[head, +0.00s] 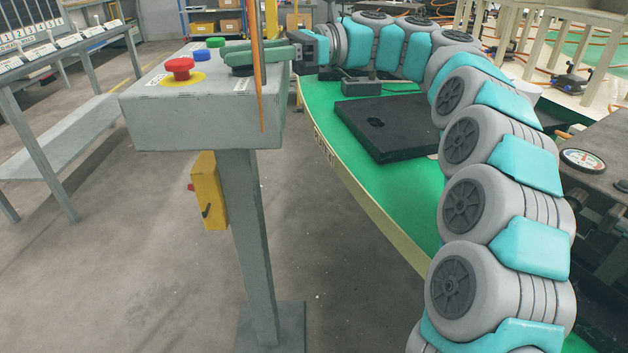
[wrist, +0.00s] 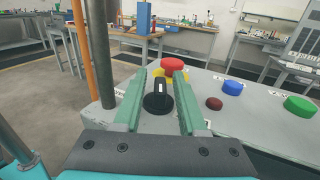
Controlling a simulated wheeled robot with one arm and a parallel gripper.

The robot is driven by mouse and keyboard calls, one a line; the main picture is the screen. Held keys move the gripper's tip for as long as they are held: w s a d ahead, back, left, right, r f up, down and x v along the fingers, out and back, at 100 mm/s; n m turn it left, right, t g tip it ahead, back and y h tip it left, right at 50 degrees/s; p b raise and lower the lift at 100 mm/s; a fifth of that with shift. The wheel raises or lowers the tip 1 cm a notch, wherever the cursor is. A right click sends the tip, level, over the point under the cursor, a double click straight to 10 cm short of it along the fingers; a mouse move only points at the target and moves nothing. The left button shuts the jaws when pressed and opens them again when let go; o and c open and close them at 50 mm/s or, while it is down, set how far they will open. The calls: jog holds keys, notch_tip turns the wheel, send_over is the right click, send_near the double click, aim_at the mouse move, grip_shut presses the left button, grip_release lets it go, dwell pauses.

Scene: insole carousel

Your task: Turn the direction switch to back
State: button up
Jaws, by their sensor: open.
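The direction switch is a black rotary knob on the grey control box (head: 170,118). In the wrist view the knob (wrist: 158,102) shows a raised handle with a white mark, pointing roughly away from the camera. My gripper (wrist: 160,78) has its two green fingers open, one on each side of the knob; I cannot tell whether either touches it. In the head view my gripper (head: 228,53) reaches over the box from the right, and its fingers partly hide the black knob (head: 242,71). The labels by the knob are too small to read.
A red emergency button (head: 180,66) on a yellow ring sits beyond the knob. Blue (head: 201,56) and green (head: 216,43) buttons are nearby, and a dark red one (wrist: 214,103) shows in the wrist view. An orange upright (head: 259,80) stands close to the gripper.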

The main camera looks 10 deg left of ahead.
jog(key=shift+m+t+y, duration=0.7)
jog(key=shift+m+t, duration=0.1)
jog(key=shift+t, duration=0.2)
